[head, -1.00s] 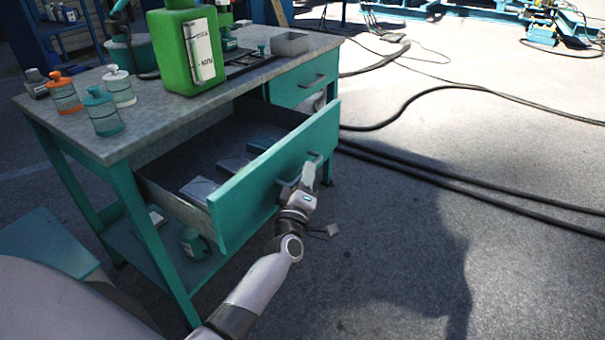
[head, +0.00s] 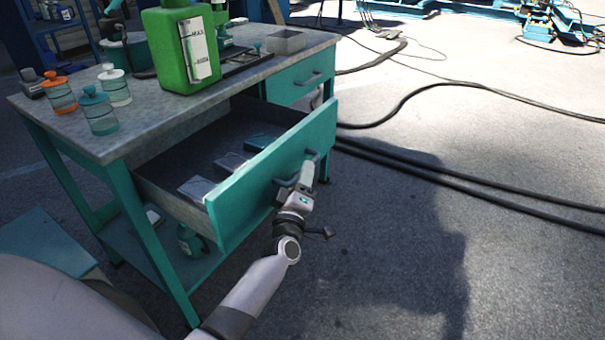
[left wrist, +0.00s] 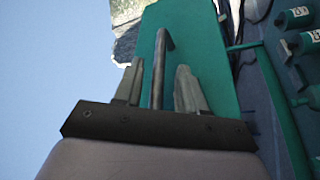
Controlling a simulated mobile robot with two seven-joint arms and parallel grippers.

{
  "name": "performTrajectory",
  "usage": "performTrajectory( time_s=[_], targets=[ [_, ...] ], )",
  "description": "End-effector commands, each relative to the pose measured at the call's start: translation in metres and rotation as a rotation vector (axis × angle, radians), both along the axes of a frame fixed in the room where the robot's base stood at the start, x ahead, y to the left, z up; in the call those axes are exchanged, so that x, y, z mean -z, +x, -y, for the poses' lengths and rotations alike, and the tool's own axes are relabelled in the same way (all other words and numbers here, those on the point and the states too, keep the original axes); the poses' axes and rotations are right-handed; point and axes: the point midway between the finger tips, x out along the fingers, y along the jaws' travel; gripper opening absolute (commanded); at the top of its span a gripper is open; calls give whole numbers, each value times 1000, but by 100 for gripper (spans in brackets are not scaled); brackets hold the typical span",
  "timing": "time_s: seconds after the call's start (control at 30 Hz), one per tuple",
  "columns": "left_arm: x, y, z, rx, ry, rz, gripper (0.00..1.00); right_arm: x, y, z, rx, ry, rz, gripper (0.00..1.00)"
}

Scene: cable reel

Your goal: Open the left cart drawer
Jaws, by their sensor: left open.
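The left cart drawer (head: 270,185) is a green-fronted drawer pulled well out of the cart, with its dark tray and several flat items inside showing. My left gripper (head: 297,182) is at the drawer's front, at its handle. In the left wrist view, the grey bar handle (left wrist: 159,68) stands between the two fingers of my left gripper (left wrist: 158,88). The fingers are open, with a gap to the bar on each side. The drawer front shows behind them as a green panel (left wrist: 205,60). My right gripper is not in view.
A second drawer (head: 298,80) on the right is shut. Black cables (head: 450,180) lie on the floor at right; the floor in front is clear.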

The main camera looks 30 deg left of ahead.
Motion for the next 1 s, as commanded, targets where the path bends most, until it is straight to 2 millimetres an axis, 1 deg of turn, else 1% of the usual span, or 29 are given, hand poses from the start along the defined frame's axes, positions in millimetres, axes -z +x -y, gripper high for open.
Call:
performTrajectory(
  time_s=[0.1,0.3,0.43,0.6,1.0],
  targets=[
    [1,-15,4,1,-1,-3,40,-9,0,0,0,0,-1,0],
    [8,-43,12,1,-1,-3,40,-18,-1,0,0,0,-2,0],
    [11,-55,15,0,-1,-2,40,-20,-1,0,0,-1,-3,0],
    [13,-61,17,0,-1,0,40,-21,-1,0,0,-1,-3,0],
    [13,-61,17,0,-1,0,40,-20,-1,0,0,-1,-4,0]
  ],
)
